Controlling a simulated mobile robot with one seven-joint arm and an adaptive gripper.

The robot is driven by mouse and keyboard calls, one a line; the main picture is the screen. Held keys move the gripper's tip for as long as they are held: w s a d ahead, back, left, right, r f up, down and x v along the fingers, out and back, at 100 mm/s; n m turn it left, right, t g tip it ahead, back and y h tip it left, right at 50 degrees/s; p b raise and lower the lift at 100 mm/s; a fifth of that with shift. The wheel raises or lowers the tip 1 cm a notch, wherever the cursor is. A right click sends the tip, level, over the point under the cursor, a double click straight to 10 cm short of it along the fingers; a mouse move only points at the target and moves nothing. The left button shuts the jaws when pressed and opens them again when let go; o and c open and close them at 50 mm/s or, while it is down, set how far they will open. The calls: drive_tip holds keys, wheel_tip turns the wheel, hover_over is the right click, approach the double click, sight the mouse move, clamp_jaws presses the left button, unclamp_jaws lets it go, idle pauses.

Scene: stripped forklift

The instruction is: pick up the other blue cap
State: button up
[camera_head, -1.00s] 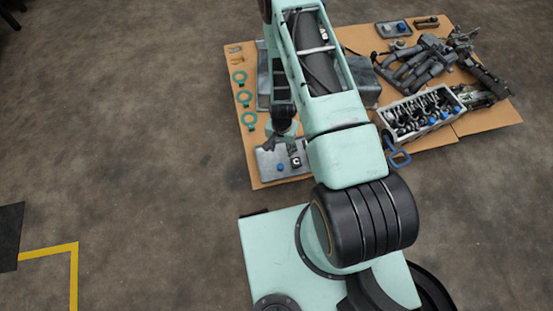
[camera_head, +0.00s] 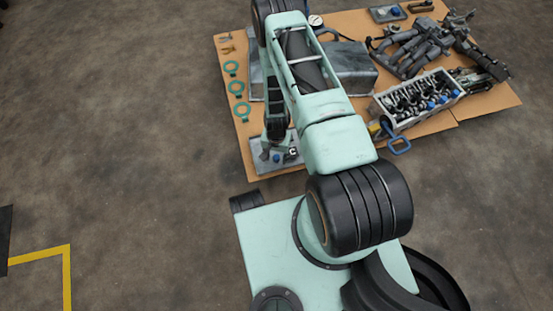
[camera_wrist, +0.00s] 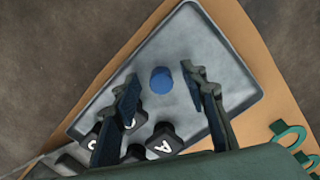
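A blue cap (camera_wrist: 161,81) rests on a shallow grey metal tray (camera_wrist: 228,72). In the wrist view my gripper (camera_wrist: 160,77) is open, with one finger on each side of the cap; I see gaps between the fingers and the cap. In the head view my gripper (camera_head: 275,143) is over the same tray (camera_head: 262,166) at the near left of the cardboard, partly hidden by my arm. The cap (camera_head: 277,157) shows small there.
Black lettered blocks (camera_wrist: 160,143) stand on the tray close to my fingers. Green rings (camera_head: 238,88) lie along the cardboard's left edge. A crate (camera_head: 398,124) of metal parts with several blue pieces stands at the right, near a blue-handled object (camera_head: 398,147).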

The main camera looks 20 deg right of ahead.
drive_tip(key=shift+f, duration=0.5)
drive_tip(key=shift+r, duration=0.1)
drive_tip(key=c, duration=0.8)
